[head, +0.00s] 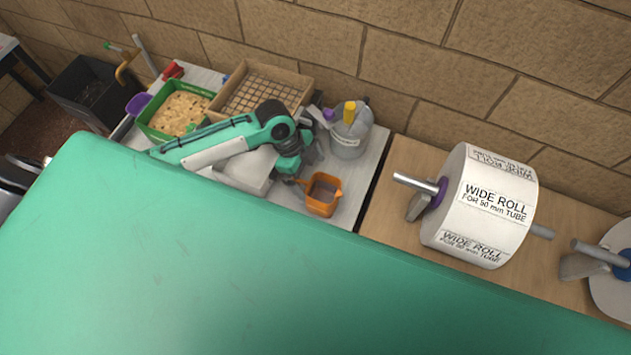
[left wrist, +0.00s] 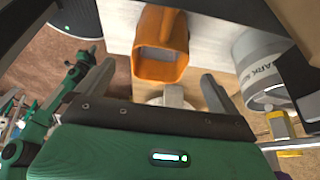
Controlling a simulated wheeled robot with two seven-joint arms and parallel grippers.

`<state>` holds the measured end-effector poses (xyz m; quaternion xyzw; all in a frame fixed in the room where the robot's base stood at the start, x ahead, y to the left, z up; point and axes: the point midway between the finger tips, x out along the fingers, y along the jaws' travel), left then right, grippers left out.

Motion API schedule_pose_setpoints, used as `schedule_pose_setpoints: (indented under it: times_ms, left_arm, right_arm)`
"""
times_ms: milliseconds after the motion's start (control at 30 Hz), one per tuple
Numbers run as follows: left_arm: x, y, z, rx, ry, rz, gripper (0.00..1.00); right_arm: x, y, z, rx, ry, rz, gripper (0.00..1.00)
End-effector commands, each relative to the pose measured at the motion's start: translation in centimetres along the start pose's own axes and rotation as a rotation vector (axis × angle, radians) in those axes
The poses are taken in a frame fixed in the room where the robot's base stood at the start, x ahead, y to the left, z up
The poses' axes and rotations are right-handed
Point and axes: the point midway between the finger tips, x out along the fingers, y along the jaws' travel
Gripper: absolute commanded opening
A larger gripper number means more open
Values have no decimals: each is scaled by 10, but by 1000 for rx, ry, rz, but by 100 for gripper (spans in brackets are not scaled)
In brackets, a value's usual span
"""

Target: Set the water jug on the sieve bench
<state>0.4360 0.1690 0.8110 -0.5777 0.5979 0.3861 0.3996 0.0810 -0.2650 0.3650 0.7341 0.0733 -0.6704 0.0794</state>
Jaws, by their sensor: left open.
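The orange jug (head: 323,195), open-topped with a handle, stands on the pale sieve bench (head: 338,215) near its front right part. It also shows in the left wrist view (left wrist: 160,45), just beyond my fingertips. My left gripper (head: 303,176) is beside the jug, at its left and back in the head view. In the left wrist view the left gripper (left wrist: 158,78) has its fingers spread apart, with nothing held between them. I cannot tell whether a finger touches the jug. The wooden sieve (head: 262,90) with a grid sits at the back of the bench. My right gripper is not in view.
A grey labelled bucket (head: 349,138) with a yellow-handled tool stands behind the jug. A green tray of pale pulp (head: 178,112) is at the left. A wooden bench with a wide paper roll (head: 485,205) lies to the right, across a dark gap.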

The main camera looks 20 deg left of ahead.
Motion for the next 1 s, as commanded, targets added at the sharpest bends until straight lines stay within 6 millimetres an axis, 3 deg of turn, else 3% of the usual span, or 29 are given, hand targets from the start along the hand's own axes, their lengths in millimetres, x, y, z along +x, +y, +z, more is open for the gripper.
schedule_pose_setpoints:
  times_ms: [100, 300, 1000]
  left_arm:
    - [-24, 0, 1, 2, -1, -2, 99]
    - [-49, 0, 1, 1, -1, -1, 99]
    - [-54, 0, 0, 0, 1, 0, 99]
  right_arm:
    - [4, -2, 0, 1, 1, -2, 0]
    - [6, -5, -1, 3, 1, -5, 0]
    - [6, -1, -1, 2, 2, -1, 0]
